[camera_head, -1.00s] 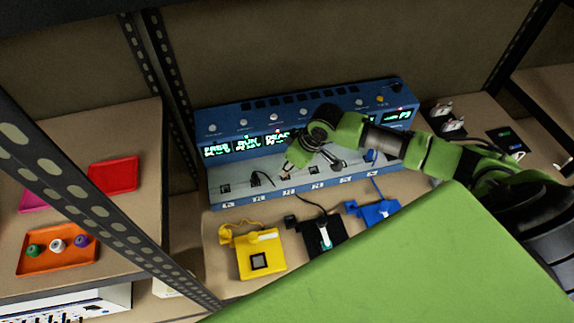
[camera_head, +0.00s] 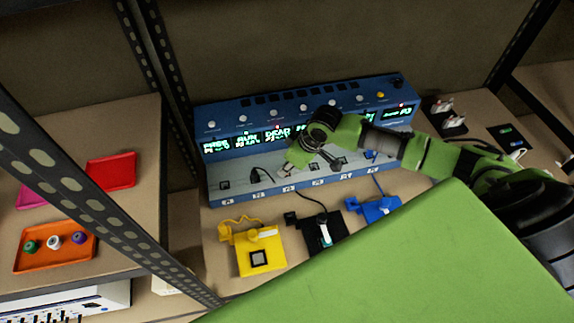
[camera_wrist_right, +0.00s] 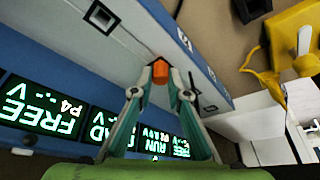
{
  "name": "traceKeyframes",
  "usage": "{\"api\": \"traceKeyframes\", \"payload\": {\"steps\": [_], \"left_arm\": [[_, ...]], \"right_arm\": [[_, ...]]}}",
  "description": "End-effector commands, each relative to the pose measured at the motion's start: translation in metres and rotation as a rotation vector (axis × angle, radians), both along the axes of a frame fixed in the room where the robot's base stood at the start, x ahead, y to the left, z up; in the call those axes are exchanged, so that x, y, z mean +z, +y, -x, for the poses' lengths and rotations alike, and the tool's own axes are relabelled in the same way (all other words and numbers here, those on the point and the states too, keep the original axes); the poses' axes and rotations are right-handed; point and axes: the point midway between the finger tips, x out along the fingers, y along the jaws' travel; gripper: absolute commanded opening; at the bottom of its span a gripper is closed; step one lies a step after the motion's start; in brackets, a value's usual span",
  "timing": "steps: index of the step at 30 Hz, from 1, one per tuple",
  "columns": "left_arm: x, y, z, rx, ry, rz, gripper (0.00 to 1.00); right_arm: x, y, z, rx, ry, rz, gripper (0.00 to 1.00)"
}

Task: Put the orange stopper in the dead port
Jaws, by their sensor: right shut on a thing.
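My right gripper (camera_head: 287,170) reaches over the light front ledge of the blue machine (camera_head: 240,118), below the display reading DEAD (camera_head: 277,133). In the right wrist view the gripper (camera_wrist_right: 160,82) is shut on the orange stopper (camera_wrist_right: 160,72), which sits between its fingertips against the pale ledge. The stopper hides the spot beneath it, so I cannot tell whether it is above the dead port or in it. A square port shows in the wrist view (camera_wrist_right: 103,17), by the FREE P4 display (camera_wrist_right: 45,107). My left gripper is out of view.
Yellow (camera_head: 258,258), black (camera_head: 322,238) and blue (camera_head: 380,208) devices lie in front of the machine. A shelf post (camera_head: 90,170) stands at left, with an orange tray (camera_head: 30,262) behind it.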

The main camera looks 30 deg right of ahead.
Motion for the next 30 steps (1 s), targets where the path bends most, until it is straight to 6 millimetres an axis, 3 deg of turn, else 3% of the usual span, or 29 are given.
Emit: {"api": "traceKeyframes", "payload": {"steps": [2,3,5,6,19,30], "left_arm": [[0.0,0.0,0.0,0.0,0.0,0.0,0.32],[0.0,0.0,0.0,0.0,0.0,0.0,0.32],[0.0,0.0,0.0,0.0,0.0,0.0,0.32],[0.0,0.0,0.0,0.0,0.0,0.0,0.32],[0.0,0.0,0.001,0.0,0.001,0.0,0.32],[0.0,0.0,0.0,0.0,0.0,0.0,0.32]], "right_arm": [[0.0,0.0,0.001,0.0,0.002,0.0,0.01],[0.0,0.0,0.001,0.0,0.002,0.0,0.18],[0.0,0.0,0.001,0.0,0.002,0.0,0.34],[0.0,0.0,0.001,0.0,0.002,0.0,0.35],[0.009,-0.003,0.003,-0.001,0.001,0.0,0.35],[0.077,-0.018,0.027,0.0,0.0,0.002,0.35]]}}
